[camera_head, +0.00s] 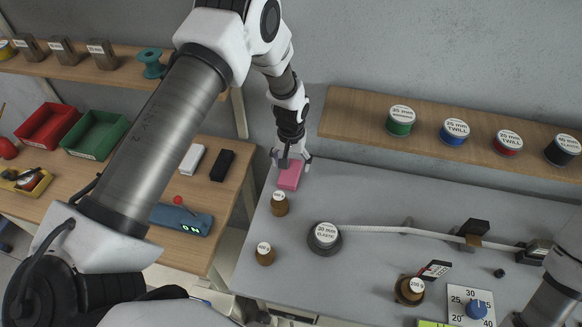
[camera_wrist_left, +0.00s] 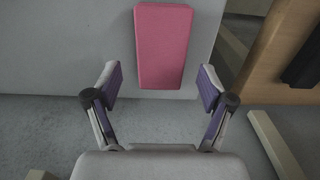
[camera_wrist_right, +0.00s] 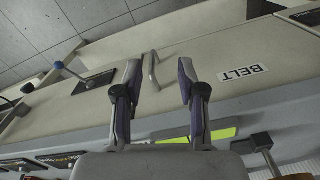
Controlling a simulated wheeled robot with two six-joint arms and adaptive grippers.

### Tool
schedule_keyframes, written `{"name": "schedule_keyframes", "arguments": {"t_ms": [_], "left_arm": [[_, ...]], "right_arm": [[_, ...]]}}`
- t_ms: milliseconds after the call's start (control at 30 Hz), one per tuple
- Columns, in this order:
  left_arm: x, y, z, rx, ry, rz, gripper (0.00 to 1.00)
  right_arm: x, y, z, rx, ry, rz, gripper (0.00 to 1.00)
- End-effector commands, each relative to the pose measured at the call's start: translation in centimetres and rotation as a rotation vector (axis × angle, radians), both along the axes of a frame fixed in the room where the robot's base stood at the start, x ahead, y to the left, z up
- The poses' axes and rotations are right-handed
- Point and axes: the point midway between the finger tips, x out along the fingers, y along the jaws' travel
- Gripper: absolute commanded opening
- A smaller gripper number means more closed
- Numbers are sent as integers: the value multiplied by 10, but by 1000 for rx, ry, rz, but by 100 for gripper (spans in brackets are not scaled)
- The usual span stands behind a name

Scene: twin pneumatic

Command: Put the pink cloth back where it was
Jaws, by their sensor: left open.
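The pink cloth (camera_head: 290,176) is a folded, flat rectangular block lying on the grey table near its back left corner. In the left wrist view the pink cloth (camera_wrist_left: 163,47) lies ahead of the fingertips, near the table edge. My left gripper (camera_head: 292,160) is over the back end of the cloth; its open fingers (camera_wrist_left: 158,84) show nothing held between them. My right gripper (camera_wrist_right: 158,75) is open and empty in the right wrist view, over a pale surface with a BELT label (camera_wrist_right: 243,71). The right gripper is outside the head view.
A 30 mm elastic reel (camera_head: 325,237) feeds a white band across the table. A wooden shelf (camera_head: 350,115) with ribbon spools is behind. A side table (camera_head: 165,180) with bins stands left, across a gap.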

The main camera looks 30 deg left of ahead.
Motion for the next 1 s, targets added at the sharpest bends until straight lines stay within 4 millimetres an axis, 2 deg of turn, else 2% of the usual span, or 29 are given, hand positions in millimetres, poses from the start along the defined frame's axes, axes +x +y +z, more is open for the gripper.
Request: {"name": "schedule_keyframes", "arguments": {"t_ms": [33,200,400,533,1000], "left_arm": [[1,0,9,0,-4,0,81],[1,0,54,-1,-5,-1,81],[0,0,92,0,-2,-1,81],[-1,0,99,0,0,0,81],[-1,0,99,0,1,0,81]], "right_arm": [[0,0,-8,0,0,0,40],[0,0,-22,0,0,0,40],[0,0,-29,0,0,0,40],[0,0,-29,0,0,0,40],[0,0,-29,0,0,0,40]]}}
